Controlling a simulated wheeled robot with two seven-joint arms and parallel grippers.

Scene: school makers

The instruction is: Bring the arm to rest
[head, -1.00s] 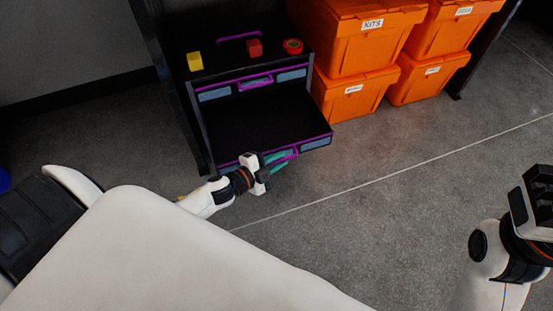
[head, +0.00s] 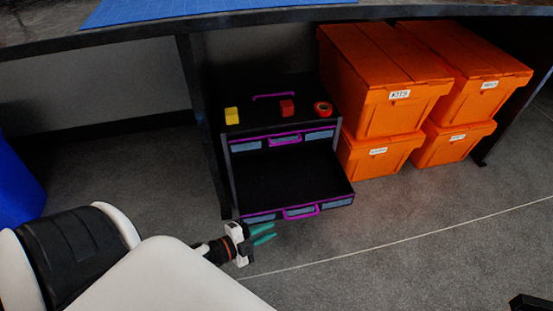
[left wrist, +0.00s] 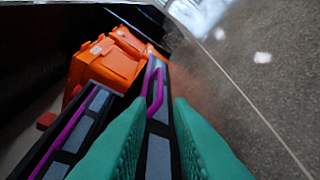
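My left gripper (head: 274,231) has green fingers and is in front of the drawer cabinet, low and to the left of the lower drawer's purple handle (head: 301,212). Its fingers are apart and hold nothing. In the left wrist view the two fingers (left wrist: 158,122) are spread, with the purple handle (left wrist: 155,92) showing beyond the gap, apart from them. The lower drawer (head: 290,180) is pulled out and its dark inside looks empty. The upper drawer (head: 284,140) is shut. Only a dark piece at the bottom right corner, perhaps my right gripper (head: 530,303), shows; its fingers cannot be made out.
On the cabinet top stand a yellow block (head: 232,116), a red block (head: 287,107) and a red roll (head: 323,108). Orange crates (head: 384,85) are stacked to the right. A table edge (head: 130,38) runs above, with a leg (head: 205,130) left of the cabinet. The floor in front is clear.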

